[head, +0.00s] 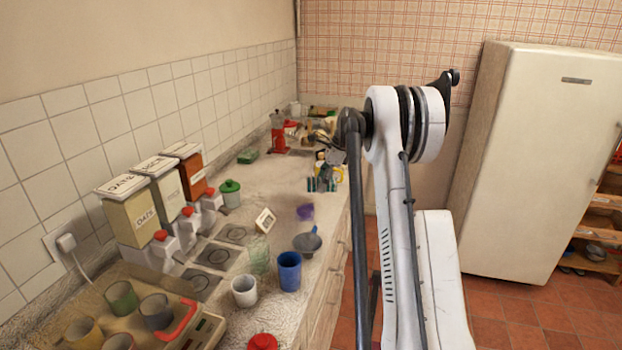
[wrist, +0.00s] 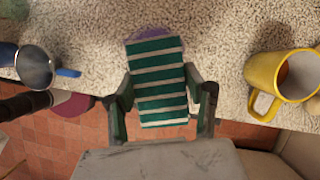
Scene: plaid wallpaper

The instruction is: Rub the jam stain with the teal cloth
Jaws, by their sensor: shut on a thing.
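The teal cloth (wrist: 157,75), with white stripes, is held between the two fingers of my gripper (wrist: 160,92) in the wrist view. In the head view the cloth (head: 322,185) shows small at my gripper (head: 325,177), over the counter near its front edge. A purple patch, seemingly the jam stain (head: 305,212), lies on the counter just nearer than the cloth. In the wrist view a rim of the stain (wrist: 150,33) shows past the cloth's far end; the cloth hides the rest. I cannot tell whether cloth and counter touch.
A yellow mug (wrist: 283,77) stands to the right in the wrist view. A grey pan-like vessel with a blue handle (wrist: 36,68) is at the left. In the head view a blue cup (head: 289,272), a clear glass (head: 259,255) and a small timer (head: 265,221) stand nearby.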

